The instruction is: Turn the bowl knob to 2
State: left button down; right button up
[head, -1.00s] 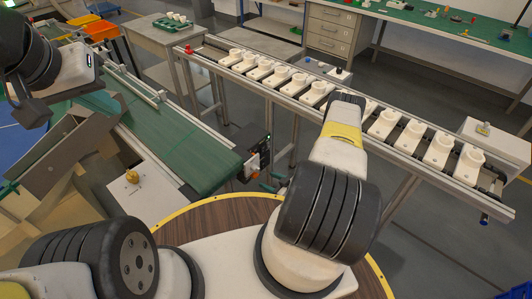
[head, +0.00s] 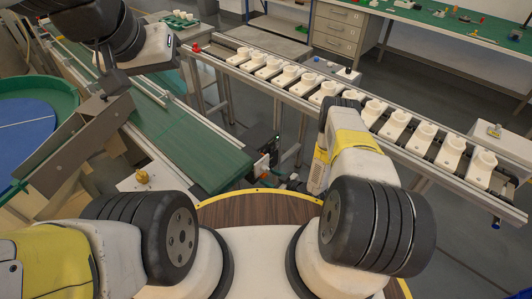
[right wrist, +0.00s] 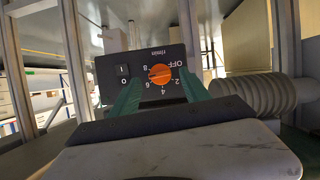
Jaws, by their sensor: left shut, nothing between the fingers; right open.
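In the right wrist view an orange knob (right wrist: 160,74) sits on a black panel (right wrist: 115,70), ringed by OFF and numbers, seen upside down. I cannot read its pointer surely, nor tell whether this is the bowl's panel. My right gripper (right wrist: 160,90) is open, its green fingers apart in front of the panel, one on each side of the knob; contact cannot be told. The green-rimmed bowl (head: 68,88) with a blue inside is at the left. My left gripper (head: 114,84) is shut and empty near the bowl's right side.
A green conveyor (head: 185,150) runs between the bowl and the black control box (head: 266,163). A rail line (head: 300,105) carries several white sockets on the right. A yellow knob (head: 142,177) stands on a pale plate. A pale ribbed hose (right wrist: 262,92) is right of the panel.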

aim_at(263, 175)
jog(key=shift+x, duration=1.25)
grip_shut()
jog(key=shift+s, duration=0.1)
jog(key=n+t+h, duration=0.1)
jog(key=n, duration=0.1)
jog(key=shift+s+a+f+n, duration=0.1)
jog(key=shift+n, duration=0.2)
jog(key=shift+n+t+h, duration=0.5)
jog(key=shift+n+t, duration=0.3)
jog(key=shift+n, duration=0.2)
